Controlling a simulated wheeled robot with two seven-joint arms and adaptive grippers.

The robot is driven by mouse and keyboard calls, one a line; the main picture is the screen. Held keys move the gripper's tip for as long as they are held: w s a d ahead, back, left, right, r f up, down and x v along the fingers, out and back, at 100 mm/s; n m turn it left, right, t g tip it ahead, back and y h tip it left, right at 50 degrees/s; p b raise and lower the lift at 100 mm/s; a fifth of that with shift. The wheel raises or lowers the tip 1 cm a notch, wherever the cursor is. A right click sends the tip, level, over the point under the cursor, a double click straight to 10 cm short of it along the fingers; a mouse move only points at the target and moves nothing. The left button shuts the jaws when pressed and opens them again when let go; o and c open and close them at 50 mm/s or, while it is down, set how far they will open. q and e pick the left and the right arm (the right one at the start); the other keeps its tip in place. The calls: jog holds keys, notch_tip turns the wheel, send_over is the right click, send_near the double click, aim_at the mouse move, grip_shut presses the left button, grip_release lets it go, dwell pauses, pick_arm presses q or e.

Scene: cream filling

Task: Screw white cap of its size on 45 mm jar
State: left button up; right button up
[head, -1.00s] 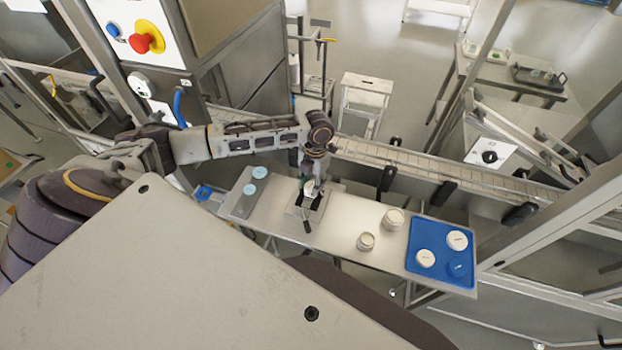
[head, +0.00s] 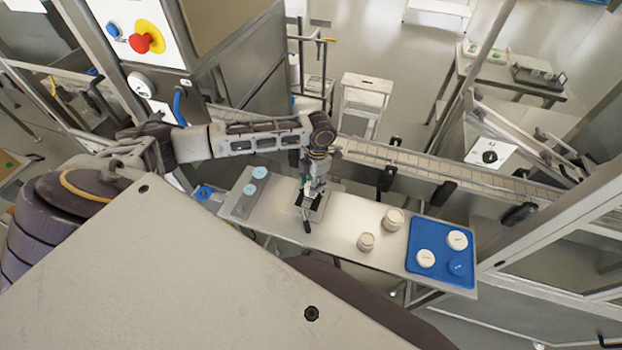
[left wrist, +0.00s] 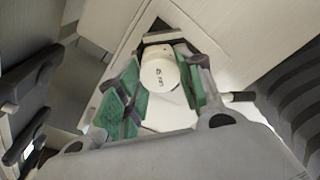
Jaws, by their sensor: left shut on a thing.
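My left gripper (head: 309,197) is over the metal clamp fixture (head: 325,208) near the middle of the narrow table. In the left wrist view its green-padded fingers (left wrist: 163,85) stand on both sides of a round white cap (left wrist: 160,74) with small dark print, too blurred to read. The gripper is shut on this white cap. Whether a jar is under the cap is hidden. Two white caps, one (head: 457,240) at the back and one (head: 426,258) in front, lie on the blue tray (head: 420,233). My right gripper is not in view.
A blue cap (head: 456,268) also lies on the tray. Two pale jars, one (head: 366,242) in front and one (head: 392,220) behind, stand left of the tray. A grey plate (head: 240,207) with two light-blue discs is at the table's left end. A conveyor (head: 420,163) runs behind.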

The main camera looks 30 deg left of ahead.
pick_arm(q)
jog(key=shift+m, duration=1.2)
jog(key=o, duration=0.9)
jog(key=shift+n, duration=0.3)
jog(key=n, duration=0.3)
jog(key=shift+n, duration=1.1)
jog(key=shift+h, duration=0.3)
